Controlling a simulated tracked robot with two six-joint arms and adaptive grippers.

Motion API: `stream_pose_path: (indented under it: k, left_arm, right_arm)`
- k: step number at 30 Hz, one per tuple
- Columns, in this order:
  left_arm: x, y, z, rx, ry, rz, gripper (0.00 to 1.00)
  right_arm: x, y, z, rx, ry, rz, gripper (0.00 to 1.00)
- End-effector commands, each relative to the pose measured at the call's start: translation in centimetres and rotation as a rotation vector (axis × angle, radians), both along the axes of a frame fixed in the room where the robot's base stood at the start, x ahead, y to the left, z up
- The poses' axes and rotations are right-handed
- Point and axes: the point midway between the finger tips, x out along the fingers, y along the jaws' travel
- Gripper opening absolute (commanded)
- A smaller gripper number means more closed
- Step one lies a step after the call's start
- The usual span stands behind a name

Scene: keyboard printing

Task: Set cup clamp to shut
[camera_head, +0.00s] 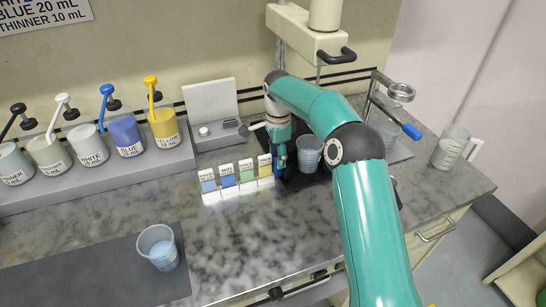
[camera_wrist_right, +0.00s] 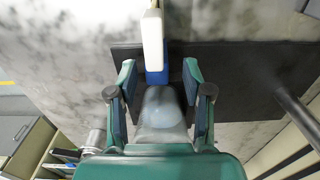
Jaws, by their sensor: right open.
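A clear cup (camera_head: 309,153) stands on a dark base plate (camera_head: 300,178) under the cream mixer head (camera_head: 312,35). My right gripper (camera_head: 281,160) points down at the left of this cup, partly hidden by my teal arm. In the right wrist view the right gripper (camera_wrist_right: 162,98) is open, with its blue-padded fingers apart. A white and blue bar (camera_wrist_right: 155,45), perhaps the clamp's lever, lies just beyond the fingertips. A pale rounded shape shows between the fingers; I cannot tell what it is. The clamp's jaws cannot be made out. My left gripper is not in view.
Several colour sample cards (camera_head: 236,180) stand close left of the right gripper. A cup (camera_head: 158,248) stands on the grey mat at the front left. Several pump bottles (camera_head: 123,132) line the back left. A ring stand (camera_head: 399,92) and a jug (camera_head: 451,147) stand right.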

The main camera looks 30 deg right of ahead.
Motion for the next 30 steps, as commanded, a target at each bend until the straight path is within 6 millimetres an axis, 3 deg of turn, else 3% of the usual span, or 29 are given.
stream_pose_path:
  k: [6,15,24,30]
  left_arm:
    - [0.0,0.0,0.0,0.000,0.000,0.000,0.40]
    - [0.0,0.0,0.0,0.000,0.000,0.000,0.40]
    - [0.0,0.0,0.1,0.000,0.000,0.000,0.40]
    - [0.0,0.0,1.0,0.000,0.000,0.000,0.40]
  right_arm:
    - [0.0,0.0,0.0,0.000,0.000,0.000,0.48]
    - [0.1,0.0,0.0,0.000,-0.002,0.001,0.00]
    - [0.2,-0.1,0.1,-0.002,-0.007,0.001,0.00]
    - [-0.4,-2.9,0.4,-0.004,-0.008,-0.004,0.00]
